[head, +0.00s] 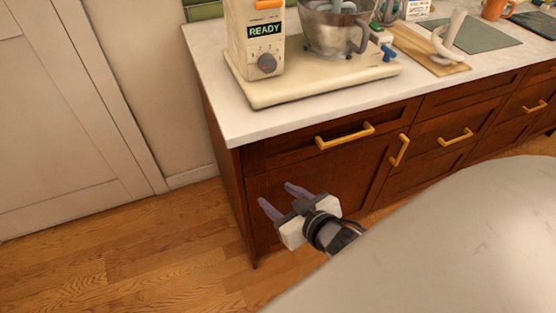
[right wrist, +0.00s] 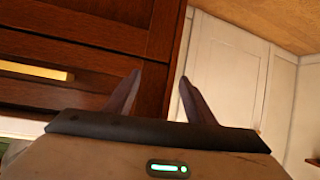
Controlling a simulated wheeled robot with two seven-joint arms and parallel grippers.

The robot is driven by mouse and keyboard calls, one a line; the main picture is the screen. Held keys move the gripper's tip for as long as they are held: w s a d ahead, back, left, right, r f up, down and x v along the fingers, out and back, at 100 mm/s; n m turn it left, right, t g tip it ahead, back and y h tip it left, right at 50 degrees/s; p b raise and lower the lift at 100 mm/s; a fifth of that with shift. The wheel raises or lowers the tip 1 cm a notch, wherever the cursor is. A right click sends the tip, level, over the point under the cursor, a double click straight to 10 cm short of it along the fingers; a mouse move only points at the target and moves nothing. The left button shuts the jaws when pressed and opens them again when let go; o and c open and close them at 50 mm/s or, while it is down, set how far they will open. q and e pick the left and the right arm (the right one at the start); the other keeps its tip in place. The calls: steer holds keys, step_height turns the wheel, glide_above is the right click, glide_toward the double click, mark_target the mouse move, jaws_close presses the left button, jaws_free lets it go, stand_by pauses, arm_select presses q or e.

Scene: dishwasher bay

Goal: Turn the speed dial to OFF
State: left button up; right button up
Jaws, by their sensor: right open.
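The speed dial (head: 267,64) is a round grey knob on the front of a cream stand mixer (head: 243,50), below a lit display (head: 265,30) that reads READY. Small marks ring the dial, too small to read. The mixer stands on the counter near its left end, with a metal bowl (head: 335,30) to the right. My right gripper (head: 279,196) is open and empty, low in front of the wooden cabinet and well below the dial. In the right wrist view its two fingers (right wrist: 158,85) are apart with nothing between them. My left gripper is not in view.
The white counter (head: 300,113) has an overhanging front edge above my right gripper. Brass handles (head: 345,136) stick out from the cabinet. A wooden board (head: 430,52) with a white object lies right of the mixer. Open floor (head: 120,255) lies to the left.

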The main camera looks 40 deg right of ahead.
steer(key=s+a+f+g+y, duration=0.1)
steer(key=s+a+f, duration=0.2)
steer(key=f, duration=0.3)
steer(key=shift+s+a+f+n+g+b, duration=0.2)
steer(key=shift+s+f+n+g+b, duration=0.15)
steer(key=shift+s+n+b, duration=0.1)
